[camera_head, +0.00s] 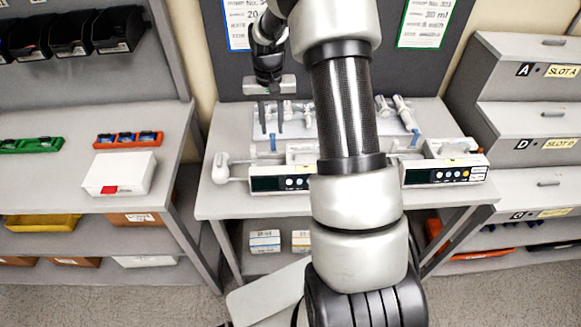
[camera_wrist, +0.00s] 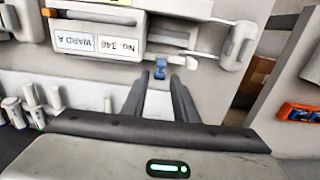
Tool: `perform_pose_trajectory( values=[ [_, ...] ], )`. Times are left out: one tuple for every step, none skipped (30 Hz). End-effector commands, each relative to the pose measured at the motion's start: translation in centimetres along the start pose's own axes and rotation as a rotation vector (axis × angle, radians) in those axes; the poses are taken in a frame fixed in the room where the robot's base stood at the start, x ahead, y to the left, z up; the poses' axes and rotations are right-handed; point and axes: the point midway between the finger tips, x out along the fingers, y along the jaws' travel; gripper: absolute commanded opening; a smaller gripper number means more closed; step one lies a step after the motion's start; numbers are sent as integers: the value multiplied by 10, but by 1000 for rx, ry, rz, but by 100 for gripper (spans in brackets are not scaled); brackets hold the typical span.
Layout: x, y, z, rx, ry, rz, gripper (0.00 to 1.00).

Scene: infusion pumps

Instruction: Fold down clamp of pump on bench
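Two white pumps lie on the grey bench (camera_head: 215,200). The left pump (camera_head: 295,170) has a dark front panel with buttons, and my arm hides its right part. The right pump (camera_head: 445,172) is right of my arm. In the wrist view, a pump (camera_wrist: 90,42) shows labels "No. 348" and "WARD A". A white rounded arm piece (camera_wrist: 238,45), possibly the clamp, juts from its side; it shows at the left pump's left end (camera_head: 220,168) in the head view.
A side table (camera_head: 60,180) at left holds a white box (camera_head: 120,173). Labelled drawers (camera_head: 530,130) stand at right. The bench's front edge is clear.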

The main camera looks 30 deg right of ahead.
Motion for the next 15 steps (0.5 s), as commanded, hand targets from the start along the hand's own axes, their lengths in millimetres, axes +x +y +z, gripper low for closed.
perform_pose_trajectory(
  values=[
    [7, 0, 0, 0, 0, 0, 27],
    [9, 0, 0, 0, 0, 0, 27],
    [10, 0, 0, 0, 0, 0, 27],
    [11, 0, 0, 0, 0, 0, 27],
    [11, 0, 0, 0, 1, 0, 27],
    [11, 0, 0, 0, 1, 0, 27],
    [11, 0, 0, 0, 1, 0, 27],
    [11, 0, 0, 0, 1, 0, 27],
    [10, 0, 0, 0, 1, 0, 27],
    [10, 0, 0, 0, 1, 0, 27],
    [10, 0, 0, 0, 1, 0, 27],
    [10, 0, 0, 0, 0, 0, 27],
    [10, 0, 0, 0, 1, 0, 27],
    [10, 0, 0, 0, 1, 0, 27],
    [11, 0, 0, 0, 0, 0, 27]
  ],
)
